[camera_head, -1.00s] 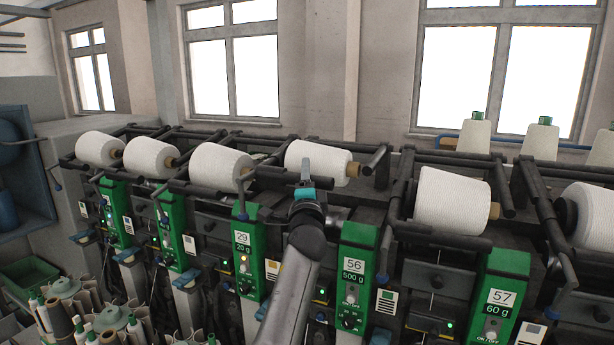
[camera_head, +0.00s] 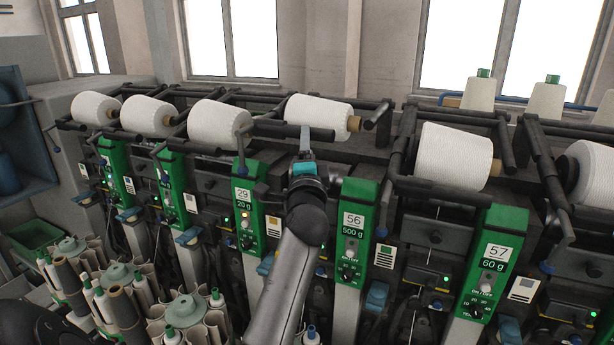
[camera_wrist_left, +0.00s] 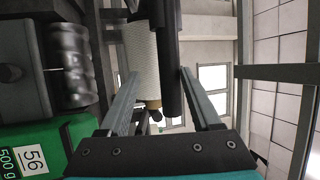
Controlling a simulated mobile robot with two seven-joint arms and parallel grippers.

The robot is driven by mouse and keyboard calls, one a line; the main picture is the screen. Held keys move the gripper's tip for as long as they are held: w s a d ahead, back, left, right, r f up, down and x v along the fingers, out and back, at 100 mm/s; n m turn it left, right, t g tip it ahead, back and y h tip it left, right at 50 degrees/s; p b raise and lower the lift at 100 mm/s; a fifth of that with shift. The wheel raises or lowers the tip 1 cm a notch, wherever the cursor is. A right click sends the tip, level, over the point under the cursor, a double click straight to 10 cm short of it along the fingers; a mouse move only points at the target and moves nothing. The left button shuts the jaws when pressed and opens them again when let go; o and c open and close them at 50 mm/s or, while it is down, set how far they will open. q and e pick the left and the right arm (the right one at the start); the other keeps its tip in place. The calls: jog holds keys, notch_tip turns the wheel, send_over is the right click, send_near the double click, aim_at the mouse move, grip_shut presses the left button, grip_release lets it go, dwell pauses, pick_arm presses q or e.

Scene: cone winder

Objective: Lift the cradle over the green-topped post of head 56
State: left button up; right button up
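The green-topped post (camera_head: 357,220) of head 56 stands mid-frame with its "56" and "500 g" labels; it also shows at the lower left of the left wrist view (camera_wrist_left: 35,150). The cradle's dark bar (camera_head: 270,129) runs in front of a white yarn cone (camera_head: 318,110) above and left of the post. My left gripper (camera_head: 305,138) is at this bar. In the left wrist view its fingers (camera_wrist_left: 160,98) are apart, with the dark bar (camera_wrist_left: 168,60) lying between them, without visible grip on both sides. My right gripper is out of view.
Head 29's green post (camera_head: 246,210) is to the left and head 57's (camera_head: 494,265) to the right. Neighbouring cones (camera_head: 220,121) and (camera_head: 455,155) lie in cradles close by. Bins of tubes (camera_head: 120,290) stand at lower left.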

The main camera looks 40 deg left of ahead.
pick_arm(q)
jog(key=b+v, duration=0.1)
jog(key=v, duration=0.8)
jog(key=shift+b, duration=0.3)
jog(key=shift+f, duration=0.1)
dwell(0.8)
